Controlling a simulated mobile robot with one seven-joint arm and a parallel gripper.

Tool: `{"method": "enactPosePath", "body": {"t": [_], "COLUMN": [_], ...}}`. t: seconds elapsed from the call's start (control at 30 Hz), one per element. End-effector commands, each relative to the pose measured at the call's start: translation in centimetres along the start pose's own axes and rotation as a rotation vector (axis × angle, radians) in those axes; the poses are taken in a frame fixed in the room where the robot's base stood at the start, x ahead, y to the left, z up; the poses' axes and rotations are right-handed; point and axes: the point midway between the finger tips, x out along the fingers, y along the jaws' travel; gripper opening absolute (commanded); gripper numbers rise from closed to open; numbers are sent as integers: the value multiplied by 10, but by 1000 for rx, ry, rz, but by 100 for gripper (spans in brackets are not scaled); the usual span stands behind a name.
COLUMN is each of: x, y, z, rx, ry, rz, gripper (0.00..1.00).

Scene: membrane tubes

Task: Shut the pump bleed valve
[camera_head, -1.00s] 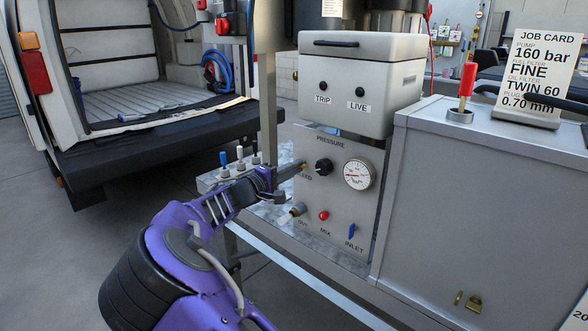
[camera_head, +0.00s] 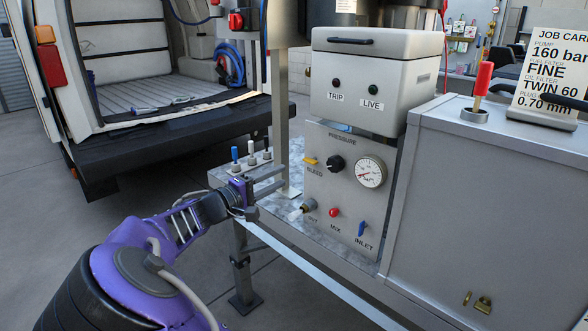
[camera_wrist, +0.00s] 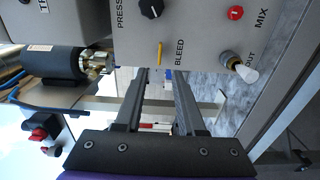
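The pump panel (camera_head: 349,228) carries a yellow bleed lever (camera_head: 310,160) at its upper left, above the BLEED label. The lever lies sideways, roughly parallel with the label; in the wrist view it shows as a thin yellow bar (camera_wrist: 159,53) along the BLEED print. My gripper (camera_head: 283,179) is left of the panel, its fingers pointing at it. In the wrist view my gripper (camera_wrist: 161,71) has two parallel fingers with a clear gap between them and nothing held. The lever is just beyond the fingertips, in line with the gap, apart from them.
A metal post (camera_head: 279,125) stands behind my gripper. Small toggles (camera_head: 251,150) stand on the bench's left end.

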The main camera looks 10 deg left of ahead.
Motion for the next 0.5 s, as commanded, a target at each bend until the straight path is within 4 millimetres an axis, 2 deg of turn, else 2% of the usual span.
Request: {"method": "enactPosePath", "body": {"t": [0.03, 0.2, 0.33, 0.5], "x": [-14, -46, -61, -69], "y": [1, 0, 0, 0], "z": [-1, 0, 0, 0], "rx": [0, 0, 0, 0], "ry": [4, 2, 1, -1], "rz": [-2, 0, 0, 0], "gripper": [39, 39, 39, 39]}}
